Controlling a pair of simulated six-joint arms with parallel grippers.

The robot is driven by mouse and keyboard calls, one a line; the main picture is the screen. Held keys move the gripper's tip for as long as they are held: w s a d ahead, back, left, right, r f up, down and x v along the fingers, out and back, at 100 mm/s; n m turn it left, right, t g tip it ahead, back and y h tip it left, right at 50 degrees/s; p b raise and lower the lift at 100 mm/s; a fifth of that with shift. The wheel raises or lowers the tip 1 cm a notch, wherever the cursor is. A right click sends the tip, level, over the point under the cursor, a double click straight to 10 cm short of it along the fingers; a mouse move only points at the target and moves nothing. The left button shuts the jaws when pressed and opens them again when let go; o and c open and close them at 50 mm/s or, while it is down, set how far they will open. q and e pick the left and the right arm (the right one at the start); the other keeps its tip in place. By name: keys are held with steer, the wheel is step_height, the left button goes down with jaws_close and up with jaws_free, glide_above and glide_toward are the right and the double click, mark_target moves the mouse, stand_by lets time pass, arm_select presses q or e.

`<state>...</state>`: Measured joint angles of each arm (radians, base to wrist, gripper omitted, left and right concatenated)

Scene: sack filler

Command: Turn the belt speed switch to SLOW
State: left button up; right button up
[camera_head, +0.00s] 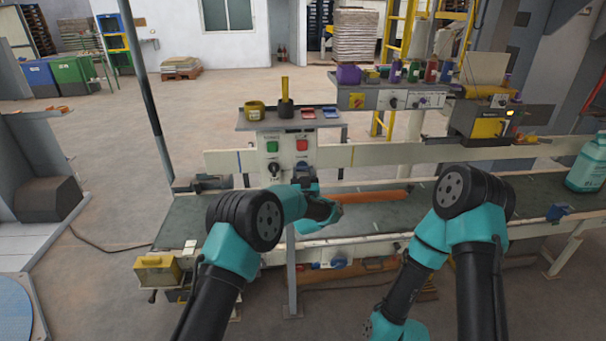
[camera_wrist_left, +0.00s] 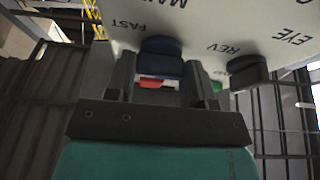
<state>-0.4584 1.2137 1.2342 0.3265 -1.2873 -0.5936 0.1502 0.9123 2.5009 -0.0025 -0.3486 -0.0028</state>
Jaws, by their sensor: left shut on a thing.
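The belt speed switch is a dark blue knob (camera_wrist_left: 160,60) on a pale control panel (camera_wrist_left: 215,22) in the left wrist view. The word FAST is printed beside it; no SLOW label can be read. My left gripper (camera_wrist_left: 160,82) is shut on this knob, one finger on each side. Which way the knob points cannot be told. In the head view my left gripper (camera_head: 305,182) is at the lower front of the control panel (camera_head: 288,152), over the conveyor. My right arm is folded at the right; its gripper is out of view.
A black knob (camera_wrist_left: 248,71) by the word REV sits beside the blue one. A green button (camera_head: 272,146) and a red button (camera_head: 302,145) are above on the panel. A shelf (camera_head: 288,124) with a yellow cup (camera_head: 255,110) tops it. A teal bottle (camera_head: 588,163) stands far right.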

arm_select(q)
steer(key=shift+n+y, duration=0.4)
steer(key=shift+n, duration=0.1)
steer(key=n+y, duration=0.2)
steer(key=n, duration=0.2)
steer(key=shift+d+n, duration=0.15)
steer(key=shift+n, duration=0.25)
steer(key=n+g+y, duration=0.1)
steer(key=n, duration=0.2)
steer(key=n+g+y, duration=0.1)
steer(key=n+y, duration=0.1)
steer(key=n, duration=0.2)
steer(key=shift+d+r, duration=0.1)
steer(key=n+g, duration=0.1)
steer(key=n, duration=0.1)
steer(key=n+g+y, duration=0.1)
steer(key=n, duration=0.2)
steer(key=shift+r+n, duration=0.1)
steer(key=shift+n, duration=0.2)
steer(key=shift+r+n+g, duration=0.1)
steer(key=shift+n+g, duration=0.9)
steer(key=shift+n, duration=0.9)
steer(key=o, duration=0.9)
